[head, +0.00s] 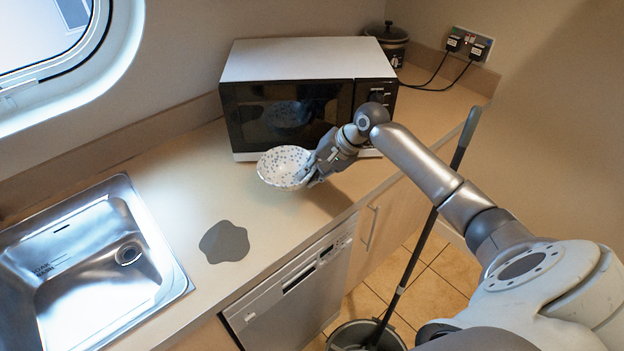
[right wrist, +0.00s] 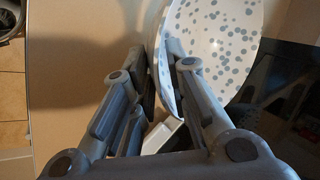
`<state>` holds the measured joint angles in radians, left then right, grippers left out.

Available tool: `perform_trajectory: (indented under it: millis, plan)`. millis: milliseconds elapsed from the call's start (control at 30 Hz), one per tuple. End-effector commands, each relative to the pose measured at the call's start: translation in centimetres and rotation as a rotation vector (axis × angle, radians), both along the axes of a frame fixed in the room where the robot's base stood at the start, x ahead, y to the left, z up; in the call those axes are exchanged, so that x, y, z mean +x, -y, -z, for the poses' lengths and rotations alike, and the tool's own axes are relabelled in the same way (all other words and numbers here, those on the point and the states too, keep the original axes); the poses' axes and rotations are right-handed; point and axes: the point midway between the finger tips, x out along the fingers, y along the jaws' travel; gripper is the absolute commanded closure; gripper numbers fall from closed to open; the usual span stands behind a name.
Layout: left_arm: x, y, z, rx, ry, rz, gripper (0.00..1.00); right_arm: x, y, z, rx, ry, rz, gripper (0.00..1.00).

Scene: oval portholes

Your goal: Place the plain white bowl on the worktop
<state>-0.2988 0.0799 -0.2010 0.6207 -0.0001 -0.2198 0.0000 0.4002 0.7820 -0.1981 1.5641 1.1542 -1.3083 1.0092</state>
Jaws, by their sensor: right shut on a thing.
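A white bowl with grey-blue spots (head: 285,167) is in front of the microwave in the head view; it is speckled, not plain. My right gripper (head: 310,173) is shut on the right side of its rim. In the right wrist view the spotted bowl (right wrist: 222,45) fills the upper right, with its rim between the two fingers (right wrist: 162,78). The bowl is tilted over the worktop (head: 185,200); I cannot tell for sure whether it touches it. No plain white bowl shows. My left gripper is not in view.
The microwave (head: 290,104) stands close behind the bowl. A steel sink (head: 95,280) is at left, and a flat grey patch (head: 224,242) lies on the worktop. A dark pot (head: 388,40) stands at the back. A bucket (head: 352,337) with a long handle is on the floor.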

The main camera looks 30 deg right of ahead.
Motion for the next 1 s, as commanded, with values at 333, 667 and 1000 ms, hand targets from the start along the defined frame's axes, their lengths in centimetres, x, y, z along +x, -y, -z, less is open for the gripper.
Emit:
perform_trajectory:
  millis: [333, 667, 1000]
  plan:
    - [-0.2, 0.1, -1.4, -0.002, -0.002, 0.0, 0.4, 0.2, 0.2, 3.2, 0.0, 0.002, 0.0, 1.0]
    - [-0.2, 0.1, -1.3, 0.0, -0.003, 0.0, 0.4, 0.1, 0.1, 3.4, -0.001, -0.001, 0.0, 0.7]
    - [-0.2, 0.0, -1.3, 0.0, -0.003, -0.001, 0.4, 0.1, 0.1, 3.3, -0.001, -0.001, 0.0, 0.63]
